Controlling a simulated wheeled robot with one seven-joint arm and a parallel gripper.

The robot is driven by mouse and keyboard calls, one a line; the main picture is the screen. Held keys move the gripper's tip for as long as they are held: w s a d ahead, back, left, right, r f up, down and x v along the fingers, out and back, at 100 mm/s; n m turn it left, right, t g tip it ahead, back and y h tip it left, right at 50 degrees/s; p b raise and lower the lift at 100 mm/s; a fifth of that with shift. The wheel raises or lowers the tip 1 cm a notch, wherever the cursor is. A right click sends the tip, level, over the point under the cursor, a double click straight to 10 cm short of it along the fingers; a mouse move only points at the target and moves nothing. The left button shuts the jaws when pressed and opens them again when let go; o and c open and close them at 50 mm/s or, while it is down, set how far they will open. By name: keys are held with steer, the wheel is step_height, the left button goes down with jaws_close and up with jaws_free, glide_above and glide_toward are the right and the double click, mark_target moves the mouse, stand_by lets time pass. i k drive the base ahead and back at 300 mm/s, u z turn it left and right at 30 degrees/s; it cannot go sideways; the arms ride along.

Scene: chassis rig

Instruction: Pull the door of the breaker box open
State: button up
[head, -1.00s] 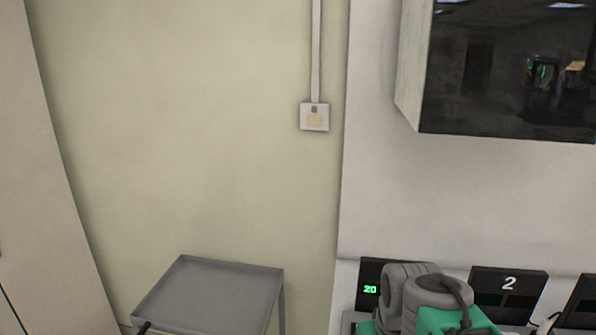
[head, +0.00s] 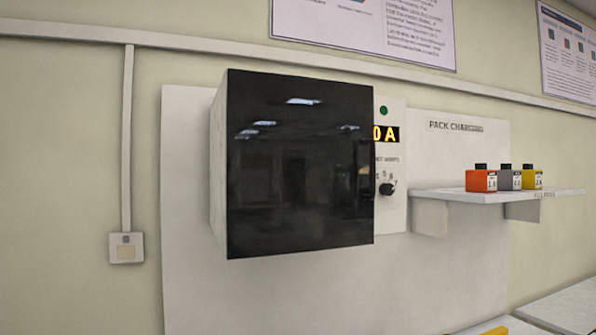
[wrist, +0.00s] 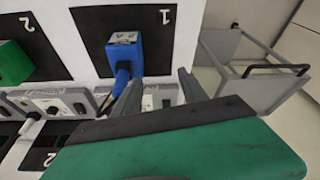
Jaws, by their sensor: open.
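The breaker box (head: 300,170) hangs on a pale wall panel, left of centre in the head view. Its glossy black door faces me and looks shut. The pale left side of the box shows, and I see no handle on the door. My gripper (wrist: 158,82) shows only in the wrist view, where its two grey fingers stand apart with nothing clearly held between them. It is open, near a blue plug (wrist: 124,62) on a black plate marked 1. It is not in the head view, so its distance from the box cannot be told.
A control panel with a knob (head: 387,189) sits right of the box. A shelf (head: 450,196) beyond it holds orange, grey and yellow packs. A wall socket (head: 126,248) is at left. The wrist view shows a grey cart (wrist: 240,90) and a green block (wrist: 14,62).

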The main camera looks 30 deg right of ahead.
mark_target(299, 170)
steer(key=k, duration=1.2)
steer(key=z, duration=0.3)
steer(key=i, duration=0.8)
steer(key=u, duration=0.45)
